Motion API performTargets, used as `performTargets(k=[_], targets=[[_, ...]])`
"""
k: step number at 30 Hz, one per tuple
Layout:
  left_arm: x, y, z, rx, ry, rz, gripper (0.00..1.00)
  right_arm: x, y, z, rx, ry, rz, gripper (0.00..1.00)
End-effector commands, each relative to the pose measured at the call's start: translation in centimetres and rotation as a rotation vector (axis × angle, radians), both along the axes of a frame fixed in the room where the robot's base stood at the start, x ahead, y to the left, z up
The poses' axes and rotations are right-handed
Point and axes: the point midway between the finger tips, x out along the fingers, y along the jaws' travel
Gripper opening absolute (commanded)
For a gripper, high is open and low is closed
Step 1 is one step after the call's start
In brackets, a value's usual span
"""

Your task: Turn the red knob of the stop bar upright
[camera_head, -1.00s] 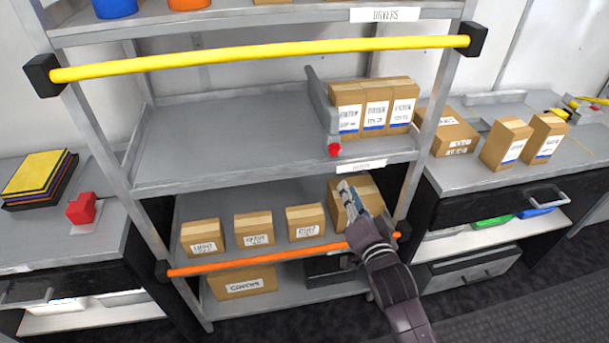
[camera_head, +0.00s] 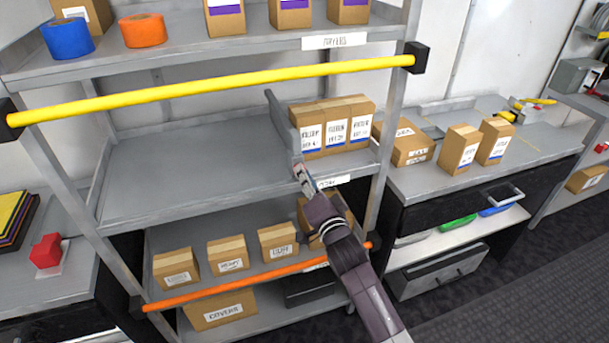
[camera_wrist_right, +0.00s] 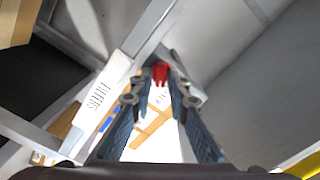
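The grey stop bar (camera_head: 283,122) stands on the middle shelf, along the left side of a row of boxes. Its red knob (camera_wrist_right: 160,71) shows in the right wrist view, at or just beyond my fingertips. Whether they touch it I cannot tell. In the head view the knob is hidden by my right gripper (camera_head: 303,175), which is at the shelf's front edge by the bar's near end. The right wrist view shows this gripper (camera_wrist_right: 161,80) with its two fingers apart, on either side of the knob. My left gripper is not in view.
Labelled boxes (camera_head: 336,128) stand right of the bar. A yellow rail (camera_head: 220,86) crosses above the middle shelf, and an orange rail (camera_head: 250,284) crosses the lower shelf. The middle shelf (camera_head: 190,160) is bare left of the bar.

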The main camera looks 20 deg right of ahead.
Motion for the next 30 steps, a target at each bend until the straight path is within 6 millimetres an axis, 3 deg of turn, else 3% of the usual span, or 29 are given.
performTargets(k=[7, 11, 14, 23, 30], targets=[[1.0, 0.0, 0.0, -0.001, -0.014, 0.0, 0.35, 0.0, 0.0, 0.0, 0.0, -0.001, 0.001, 0.15], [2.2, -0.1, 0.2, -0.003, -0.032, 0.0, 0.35, 0.0, 0.0, 0.0, 0.0, -0.001, 0.001, 0.0], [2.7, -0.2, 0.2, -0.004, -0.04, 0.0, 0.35, 0.0, 0.0, 0.0, 0.0, -0.001, 0.001, 0.0], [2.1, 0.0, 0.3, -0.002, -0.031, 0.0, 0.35, 0.0, 0.0, 0.1, -0.023, -0.002, 0.001, 0.0], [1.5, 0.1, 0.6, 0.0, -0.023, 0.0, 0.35, 0.0, 0.0, 0.2, -0.139, -0.006, 0.0, 0.0]])
